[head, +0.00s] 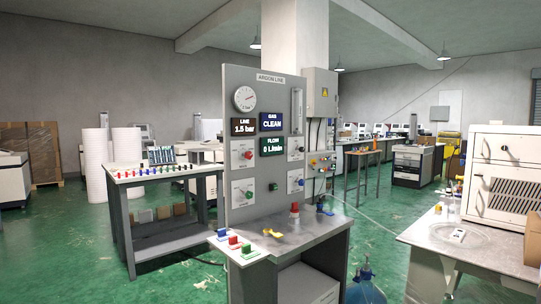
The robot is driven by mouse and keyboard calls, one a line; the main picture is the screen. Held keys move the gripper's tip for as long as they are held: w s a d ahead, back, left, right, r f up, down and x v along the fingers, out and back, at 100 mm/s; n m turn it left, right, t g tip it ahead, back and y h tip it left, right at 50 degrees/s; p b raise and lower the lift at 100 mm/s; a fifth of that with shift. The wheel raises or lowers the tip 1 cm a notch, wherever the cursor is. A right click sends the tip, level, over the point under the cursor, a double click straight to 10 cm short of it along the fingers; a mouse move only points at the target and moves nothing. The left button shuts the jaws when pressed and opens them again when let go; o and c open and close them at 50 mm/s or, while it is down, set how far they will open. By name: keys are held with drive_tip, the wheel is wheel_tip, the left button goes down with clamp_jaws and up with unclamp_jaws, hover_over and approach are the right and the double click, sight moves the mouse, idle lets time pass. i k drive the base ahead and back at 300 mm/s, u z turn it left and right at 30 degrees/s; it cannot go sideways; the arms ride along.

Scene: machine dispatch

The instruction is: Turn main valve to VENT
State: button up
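The grey panel (235,80) labelled ARGON LINE stands upright at the back of a metal bench (315,232) in the middle of the head view. It carries a red knob (248,155) on a white plate and a second white dial plate (243,191) below. On its right side are another red-knobbed plate (297,150) and a blue-knobbed plate (296,182). A green knob (272,187) sits low between them. The labels are too small to read, so I cannot tell which is the main valve or where it points. My gripper is not in view.
Displays read LINE 1.5 bar (243,126), GAS CLEAN (271,122) and FLOW 0 L/min (273,146). A yellow handle (272,232) and red piece (295,208) lie on the bench. A side table (165,175) stands left; a white-topped bench (470,248) stands right. Green floor lies between.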

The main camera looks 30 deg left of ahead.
sight(248, 154)
drive_tip(key=u, duration=0.1)
drive_tip(key=i, duration=0.6)
drive_tip(key=u, duration=0.9)
drive_tip(key=i, duration=0.55)
drive_tip(key=u, duration=0.6)
